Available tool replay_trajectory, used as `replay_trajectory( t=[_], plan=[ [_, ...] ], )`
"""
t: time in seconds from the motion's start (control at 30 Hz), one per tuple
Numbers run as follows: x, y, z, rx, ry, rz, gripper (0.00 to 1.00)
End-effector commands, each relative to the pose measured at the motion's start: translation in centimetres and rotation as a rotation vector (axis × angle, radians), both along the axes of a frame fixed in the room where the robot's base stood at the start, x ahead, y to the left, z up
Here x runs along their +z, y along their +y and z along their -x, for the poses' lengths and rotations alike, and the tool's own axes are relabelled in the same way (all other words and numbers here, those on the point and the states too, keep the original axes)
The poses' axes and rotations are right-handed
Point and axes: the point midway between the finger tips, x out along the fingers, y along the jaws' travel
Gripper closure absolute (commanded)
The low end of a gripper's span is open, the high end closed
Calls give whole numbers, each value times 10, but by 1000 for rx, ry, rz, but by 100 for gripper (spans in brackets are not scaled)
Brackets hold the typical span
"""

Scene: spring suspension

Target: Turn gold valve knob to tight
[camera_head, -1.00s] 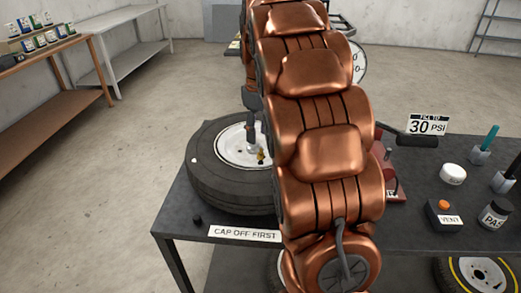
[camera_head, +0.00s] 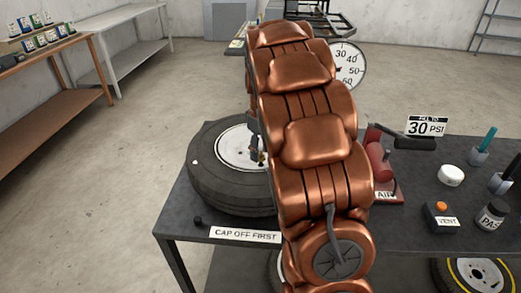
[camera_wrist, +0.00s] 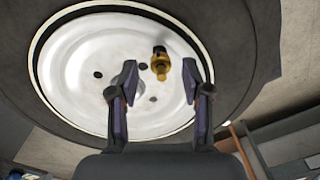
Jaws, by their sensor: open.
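The gold valve knob (camera_wrist: 160,67) stands out from the white wheel disc (camera_wrist: 75,62) in the wrist view. It shows between and a little beyond my two open fingers, nearer the right one, and I see no contact. My gripper (camera_wrist: 165,80) is open and empty. In the head view the gold knob (camera_head: 261,158) is small and sits at the right part of the wheel, just beside my arm. My gripper (camera_head: 258,145) is mostly hidden there behind the arm. The black tire (camera_head: 215,190) lies flat on the dark table.
A "CAP OFF FIRST" sign (camera_head: 245,235) is at the table's front edge, with a small black cap (camera_head: 198,220) near it. To the right are a red air device (camera_head: 380,160), a "30 PSI" sign (camera_head: 427,125), a vent button box (camera_head: 440,215) and a white round container (camera_head: 451,175).

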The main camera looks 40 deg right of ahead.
Motion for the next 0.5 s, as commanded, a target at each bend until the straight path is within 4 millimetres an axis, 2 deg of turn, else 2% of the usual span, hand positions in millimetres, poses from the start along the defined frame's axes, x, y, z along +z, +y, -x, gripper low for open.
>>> replay_trajectory(
  t=[0.4,0.5],
  plan=[
    [-7,1,1,-1,0,-1,52],
    [-7,1,1,-1,1,-1,60]
  ],
)
